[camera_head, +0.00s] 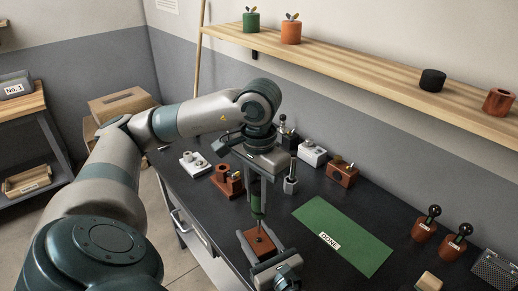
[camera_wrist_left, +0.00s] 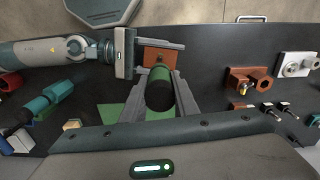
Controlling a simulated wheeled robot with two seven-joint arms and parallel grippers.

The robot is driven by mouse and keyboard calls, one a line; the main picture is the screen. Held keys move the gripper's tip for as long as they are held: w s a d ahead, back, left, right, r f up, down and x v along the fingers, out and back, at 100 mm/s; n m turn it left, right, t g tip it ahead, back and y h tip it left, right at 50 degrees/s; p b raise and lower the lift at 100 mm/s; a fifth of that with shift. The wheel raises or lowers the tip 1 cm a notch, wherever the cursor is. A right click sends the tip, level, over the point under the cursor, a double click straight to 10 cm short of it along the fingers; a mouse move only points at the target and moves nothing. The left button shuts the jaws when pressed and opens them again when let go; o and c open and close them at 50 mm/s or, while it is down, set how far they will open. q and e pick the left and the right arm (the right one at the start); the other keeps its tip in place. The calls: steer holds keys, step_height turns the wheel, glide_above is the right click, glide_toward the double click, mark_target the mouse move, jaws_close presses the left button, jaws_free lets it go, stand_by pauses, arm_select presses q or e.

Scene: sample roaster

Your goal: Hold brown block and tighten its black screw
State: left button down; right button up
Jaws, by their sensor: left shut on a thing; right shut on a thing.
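The brown block (camera_head: 257,243) is held at the front of the black table, in the jaws of my right gripper (camera_head: 268,258). The block also shows in the left wrist view (camera_wrist_left: 160,54), between the right gripper's fingers. My left gripper (camera_head: 258,196) is above the block, shut on a green screwdriver (camera_head: 257,203) that points down toward the block's top. The screwdriver's green handle with a dark end (camera_wrist_left: 160,92) shows between the left fingers in the wrist view. The black screw is not clearly visible; I cannot tell whether the tip touches it.
A green mat labelled DONE (camera_head: 345,236) lies right of the block, bare on top. Several brown and white fixtures stand behind, including a brown one (camera_head: 228,180). Two dark-knobbed brown pieces stand on the right, one nearer the mat (camera_head: 424,229). A wooden shelf (camera_head: 350,77) overhangs the back.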

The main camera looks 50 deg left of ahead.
mark_target(258, 186)
arm_select(q)
steer(key=shift+r, duration=0.1)
steer(key=shift+r, duration=2.4)
arm_select(e)
steer(key=o, duration=1.4)
steer(key=shift+c, duration=0.2)
steer(key=shift+d, duration=0.1)
steer(key=v, duration=1.1)
steer(key=shift+s+d, duration=0.15)
steer(key=shift+d, duration=0.25)
arm_select(q)
steer(key=shift+s, duration=0.1)
arm_select(e)
steer(key=shift+s, duration=0.1)
